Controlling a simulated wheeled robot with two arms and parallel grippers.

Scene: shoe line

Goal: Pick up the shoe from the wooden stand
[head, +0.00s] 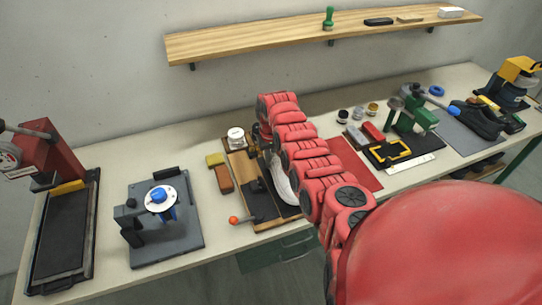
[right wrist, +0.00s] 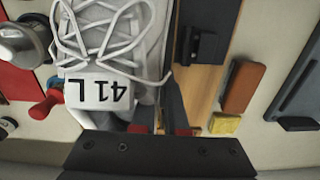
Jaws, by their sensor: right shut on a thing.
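The white laced shoe (right wrist: 100,88) shows in the right wrist view with "41 L" on its tongue, its collar towards the gripper. A white part of the shoe (head: 284,182) shows beside my right arm in the head view. The wooden stand (right wrist: 207,88) lies beneath it; its bare left part also shows in the head view (head: 237,163). My right gripper (right wrist: 160,108) is shut on the shoe's collar edge, with its dark fingers close together there. Whether the sole touches the stand cannot be told. My red right arm hides much of the stand in the head view.
A brown block (right wrist: 243,87) and a yellow block (right wrist: 224,124) lie beside the stand. A red-ball lever (head: 234,220) stands at its front. A grey fixture with a blue knob (head: 160,195) is left, a red mat (head: 362,178) right. A shelf (head: 250,45) hangs above.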

